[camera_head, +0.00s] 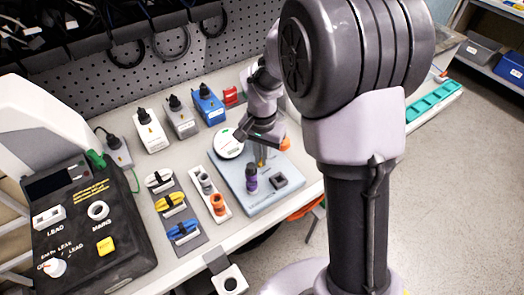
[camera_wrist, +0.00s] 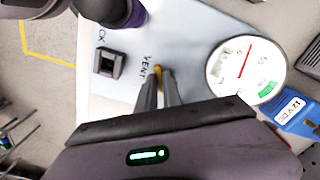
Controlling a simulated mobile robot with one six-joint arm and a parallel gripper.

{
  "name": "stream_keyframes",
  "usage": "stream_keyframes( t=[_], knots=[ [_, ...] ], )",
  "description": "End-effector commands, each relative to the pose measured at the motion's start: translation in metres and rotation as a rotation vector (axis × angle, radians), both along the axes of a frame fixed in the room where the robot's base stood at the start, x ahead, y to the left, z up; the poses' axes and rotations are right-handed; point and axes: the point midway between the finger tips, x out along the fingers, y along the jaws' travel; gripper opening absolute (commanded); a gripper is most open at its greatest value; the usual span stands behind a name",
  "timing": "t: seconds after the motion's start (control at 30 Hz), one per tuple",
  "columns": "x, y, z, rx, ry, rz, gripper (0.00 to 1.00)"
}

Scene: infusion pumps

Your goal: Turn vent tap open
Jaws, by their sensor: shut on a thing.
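The vent tap (camera_wrist: 159,71) shows as a small yellow piece beside the printed word VENT on the pale blue-grey board (camera_wrist: 205,20). In the head view the yellow tap (camera_head: 261,163) is partly hidden by my fingers. My gripper (camera_wrist: 161,88) reaches down to the board, its two narrow fingers shut on the tap. In the head view my gripper (camera_head: 262,152) is over the middle of the board (camera_head: 231,176). Most of the tap's handle is covered, so its exact angle is unclear.
The white round gauge (camera_wrist: 245,68) with a red needle lies right of the tap. A black square socket (camera_wrist: 108,63) and a purple-collared post (camera_wrist: 135,14) stand on the left. Blue, grey and white boxes (camera_head: 152,137) line the back; a black test unit (camera_head: 85,225) stands left.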

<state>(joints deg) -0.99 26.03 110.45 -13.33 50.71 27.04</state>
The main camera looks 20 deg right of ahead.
Motion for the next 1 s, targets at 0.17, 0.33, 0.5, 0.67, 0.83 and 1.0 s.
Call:
stream_keyframes(
  t=[0.17,0.33,0.5,0.67,0.83,1.0],
  knots=[
    [-0.0004,0.0000,0.0017,0.000,0.001,0.125,0.00],
    [-0.0001,-0.0001,0.0012,0.000,0.000,0.220,0.00],
    [-0.0001,0.0000,0.0008,0.000,0.000,0.280,0.00],
    [0.0000,0.0000,0.0003,0.000,0.000,0.309,0.00],
    [0.0000,0.0000,-0.0001,0.000,0.000,0.320,0.00],
    [0.0001,-0.0001,-0.0002,0.000,0.000,0.320,0.00]
  ],
)
